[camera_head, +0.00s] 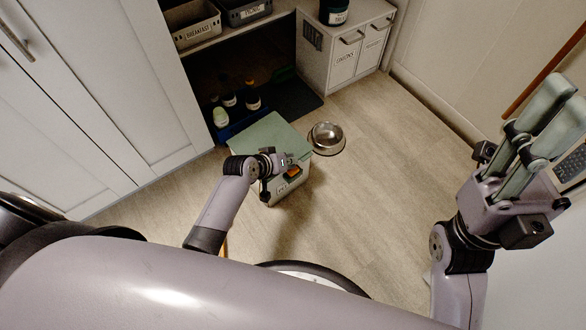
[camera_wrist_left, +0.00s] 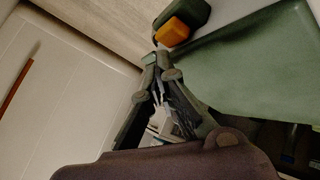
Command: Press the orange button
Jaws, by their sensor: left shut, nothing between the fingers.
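The orange button (camera_head: 293,172) is on the front side of a pale bin (camera_head: 287,189) with a green lid (camera_head: 268,134). In the left wrist view the orange button (camera_wrist_left: 173,32) shows at the top, against a dark green housing (camera_wrist_left: 190,12). My left gripper (camera_head: 287,160) is shut and empty, close to the bin's front upper edge by the button. In the left wrist view the closed fingertips (camera_wrist_left: 160,62) point toward the button, with a small gap seen between them.
A metal bowl (camera_head: 327,137) lies on the floor right of the bin. Bottles (camera_head: 252,98) stand behind it under a shelf with baskets (camera_head: 193,28). White cabinets (camera_head: 100,80) are at the left, a drawer unit (camera_head: 345,50) behind.

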